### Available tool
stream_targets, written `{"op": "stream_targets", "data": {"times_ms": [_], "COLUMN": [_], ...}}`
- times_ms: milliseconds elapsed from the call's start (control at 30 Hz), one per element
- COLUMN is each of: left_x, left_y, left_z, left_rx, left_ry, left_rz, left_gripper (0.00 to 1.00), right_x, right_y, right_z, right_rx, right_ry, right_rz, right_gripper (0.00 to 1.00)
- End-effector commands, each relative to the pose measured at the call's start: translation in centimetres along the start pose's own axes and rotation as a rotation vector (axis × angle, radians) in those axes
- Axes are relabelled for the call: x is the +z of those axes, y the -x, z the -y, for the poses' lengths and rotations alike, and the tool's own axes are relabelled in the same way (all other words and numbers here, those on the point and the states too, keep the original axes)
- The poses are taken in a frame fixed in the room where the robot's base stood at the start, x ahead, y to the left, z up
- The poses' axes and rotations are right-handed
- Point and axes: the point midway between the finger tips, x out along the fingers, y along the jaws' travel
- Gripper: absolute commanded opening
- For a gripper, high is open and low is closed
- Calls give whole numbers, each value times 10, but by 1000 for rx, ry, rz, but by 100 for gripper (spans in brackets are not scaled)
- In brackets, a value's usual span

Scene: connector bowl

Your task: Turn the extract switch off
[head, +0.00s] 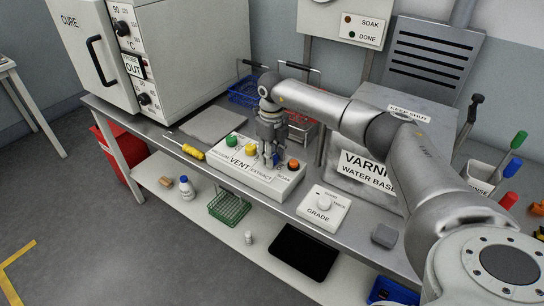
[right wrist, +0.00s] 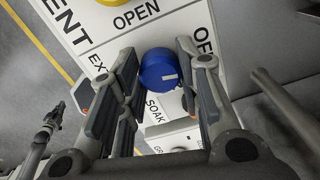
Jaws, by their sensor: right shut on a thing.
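The control panel (head: 238,172) is a white box on the steel bench, with VENT, EXTRACT and SOAK labels. In the right wrist view the extract switch is a blue round knob (right wrist: 158,69) with a white mark towards its right side. The word OFF shows partly to its right. My right gripper (head: 270,160) points down at the panel over the EXTRACT label and hides the knob in the head view. In the wrist view its fingers (right wrist: 165,88) stand on both sides of the blue knob, shut on it. My left gripper seems to show small at the wrist view's left (right wrist: 52,118); its jaws are unclear.
Green (head: 232,139), yellow (head: 251,149) and orange (head: 293,165) controls sit beside the gripper on the panel. A GRADE box (head: 322,208) stands to the right. A yellow-handled screwdriver (head: 192,152) lies left. A varnish container (head: 350,180) stands behind the GRADE box.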

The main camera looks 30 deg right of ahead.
Motion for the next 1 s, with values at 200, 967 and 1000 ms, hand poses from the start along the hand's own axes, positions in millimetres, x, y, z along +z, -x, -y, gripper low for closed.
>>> {"op": "stream_targets", "data": {"times_ms": [200,967,1000], "left_x": [0,0,0], "left_y": [-5,-7,-7], "left_z": [0,0,0], "left_rx": [0,0,0], "left_ry": [0,0,0], "left_rz": [0,-1,-1], "left_gripper": [0,0,0], "right_x": [0,0,0], "right_y": [0,1,1], "right_z": [0,0,0], "right_rx": [0,-1,-1], "right_ry": [123,212,212], "right_rz": [1,2,2], "right_gripper": [8,8,37]}}
